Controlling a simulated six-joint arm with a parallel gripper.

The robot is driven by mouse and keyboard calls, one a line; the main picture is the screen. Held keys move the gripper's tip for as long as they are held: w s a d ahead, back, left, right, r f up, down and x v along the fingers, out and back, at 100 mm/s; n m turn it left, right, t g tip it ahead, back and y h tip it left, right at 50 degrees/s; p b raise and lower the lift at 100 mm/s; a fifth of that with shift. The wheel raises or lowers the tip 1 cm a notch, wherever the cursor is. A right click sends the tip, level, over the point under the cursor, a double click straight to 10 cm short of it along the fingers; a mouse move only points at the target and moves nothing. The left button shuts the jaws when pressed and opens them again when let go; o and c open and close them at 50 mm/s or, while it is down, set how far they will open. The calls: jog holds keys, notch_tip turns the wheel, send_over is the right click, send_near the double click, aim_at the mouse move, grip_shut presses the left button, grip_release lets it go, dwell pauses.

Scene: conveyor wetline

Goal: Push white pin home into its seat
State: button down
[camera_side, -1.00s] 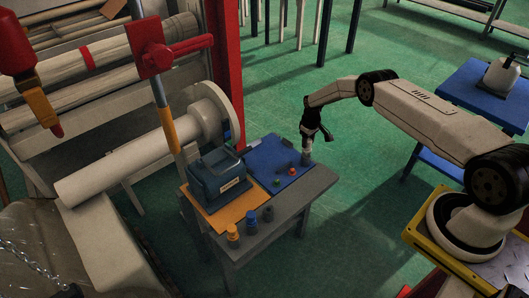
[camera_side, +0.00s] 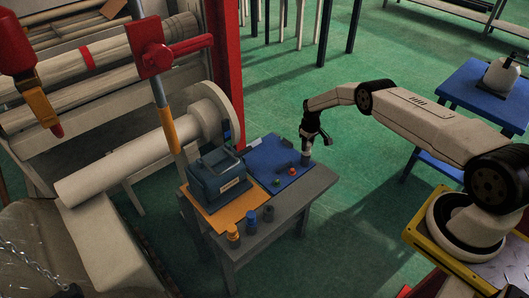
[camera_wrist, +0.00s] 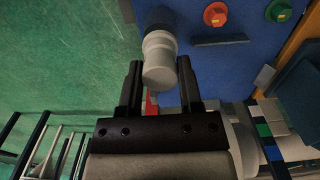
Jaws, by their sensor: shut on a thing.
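The white pin (camera_wrist: 158,62) is pale, stepped and cylindrical. In the wrist view it lies between the two fingers of my gripper (camera_wrist: 158,78), which are shut on it. Its far end meets a dark grey-blue round piece (camera_wrist: 157,18) on the blue mat; how deep it sits there I cannot tell. In the side view my gripper (camera_side: 307,148) points down at the mat's right corner, with the pin (camera_side: 306,158) small below it.
The blue mat (camera_side: 262,152) holds a red knob (camera_side: 292,171) and a green knob (camera_side: 275,182). A blue-grey box (camera_side: 214,178) stands on an orange mat (camera_side: 215,216). Several small cylinders, including a blue one (camera_side: 251,221), stand along the grey table's front (camera_side: 305,193).

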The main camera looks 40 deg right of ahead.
jog(key=shift+f, duration=0.6)
jog(key=shift+c, duration=0.9)
grip_release()
jog(key=shift+r, duration=0.25)
jog(key=shift+r, duration=3.7)
